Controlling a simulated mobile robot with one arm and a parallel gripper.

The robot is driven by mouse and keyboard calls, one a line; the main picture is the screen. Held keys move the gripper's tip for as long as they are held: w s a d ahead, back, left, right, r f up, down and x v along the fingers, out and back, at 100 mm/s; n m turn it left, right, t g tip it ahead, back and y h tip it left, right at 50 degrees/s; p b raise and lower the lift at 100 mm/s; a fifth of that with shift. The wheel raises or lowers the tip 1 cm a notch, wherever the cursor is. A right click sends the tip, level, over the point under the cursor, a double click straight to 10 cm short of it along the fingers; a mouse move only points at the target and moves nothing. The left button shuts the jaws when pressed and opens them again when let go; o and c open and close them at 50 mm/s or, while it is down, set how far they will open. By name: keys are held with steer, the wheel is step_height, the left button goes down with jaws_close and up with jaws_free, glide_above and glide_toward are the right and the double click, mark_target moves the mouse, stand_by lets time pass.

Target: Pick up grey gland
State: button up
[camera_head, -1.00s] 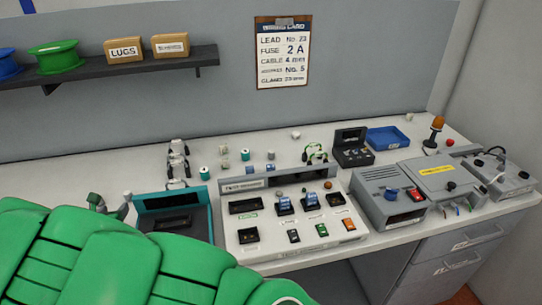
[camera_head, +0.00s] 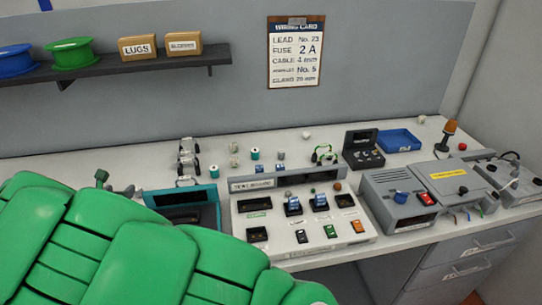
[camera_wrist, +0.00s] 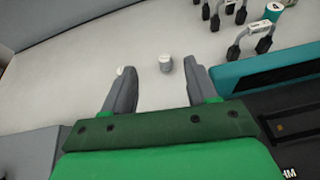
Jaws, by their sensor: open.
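A small grey cylindrical piece with a paler top (camera_wrist: 166,63), which looks like the grey gland, stands on the white bench in the wrist view. My gripper (camera_wrist: 159,72) is open, with one finger on each side of this piece in the picture; no contact shows. A small white piece (camera_wrist: 120,70) shows by the left fingertip, partly hidden by it. In the head view my green arm covers the bench's left front and hides most of my gripper, so I cannot make out the grey piece there.
A teal-framed box (camera_head: 212,193) and a white control panel (camera_head: 240,210) stand right of my arm. Grey-and-black clip pieces (camera_wrist: 240,50) stand to the right in the wrist view. Several small reels and parts lie behind the panel. A blue tray (camera_head: 399,140) is at the back right.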

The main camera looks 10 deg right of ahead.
steer(key=w+d+r+m+g+h, duration=0.1)
steer(key=w+d+m+h, duration=0.2)
steer(key=w+d+m, duration=0.85)
steer(key=w+d+r+m+g+h, duration=0.1)
steer(key=w+d+r+m+h, duration=0.3)
steer(key=m, duration=1.2)
steer(key=m+g+h, duration=0.4)
steer(key=m+g, duration=0.3)
steer(key=m, duration=1.3)
glide_toward(281, 151)
step_height(281, 151, up, 5)
steer(key=a, duration=0.1)
steer(key=shift+m, duration=0.35)
steer(key=f, duration=0.4)
steer(key=shift+w+d+f, duration=0.1)
steer(key=shift+w+d, duration=0.15)
steer(key=shift+d+f, duration=0.15)
steer(key=shift+f, duration=0.45)
steer(key=shift+x, duration=1.1)
steer(key=shift+s+x, duration=0.15)
steer(key=shift+x, duration=1.2)
steer(key=shift+s+x, duration=0.15)
steer(key=shift+x, duration=1.15)
steer(key=shift+d, duration=0.15)
steer(key=shift+r, duration=0.1)
steer(key=shift+c, duration=0.3)
